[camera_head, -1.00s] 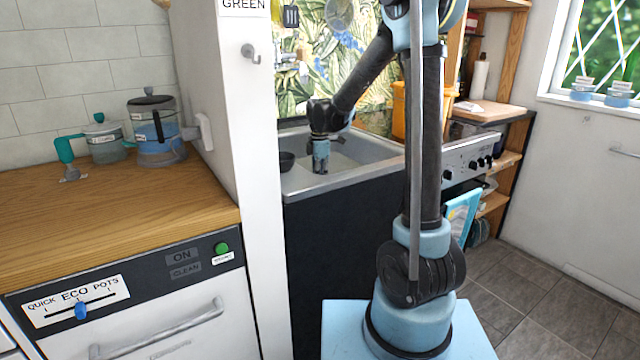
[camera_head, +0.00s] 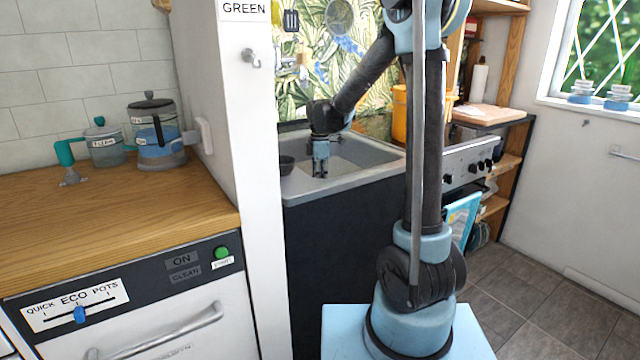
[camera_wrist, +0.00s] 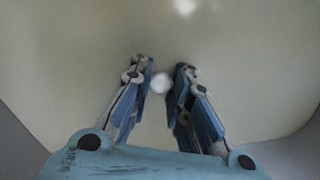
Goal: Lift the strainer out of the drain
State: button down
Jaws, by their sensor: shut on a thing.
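My gripper (camera_head: 320,172) points down into the grey sink (camera_head: 372,165) in the head view. In the wrist view, my gripper (camera_wrist: 160,72) has its two blue fingers close together on a small, pale round thing, which looks like the strainer's knob (camera_wrist: 161,84). The rest of the strainer and the drain cannot be made out. In the wrist view the pale sink floor fills the background. I cannot tell whether the strainer is seated or raised.
A small dark bowl (camera_head: 286,164) sits at the sink's left edge. A stove (camera_head: 470,158) stands to the right.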

jog(key=shift+r, duration=1.75)
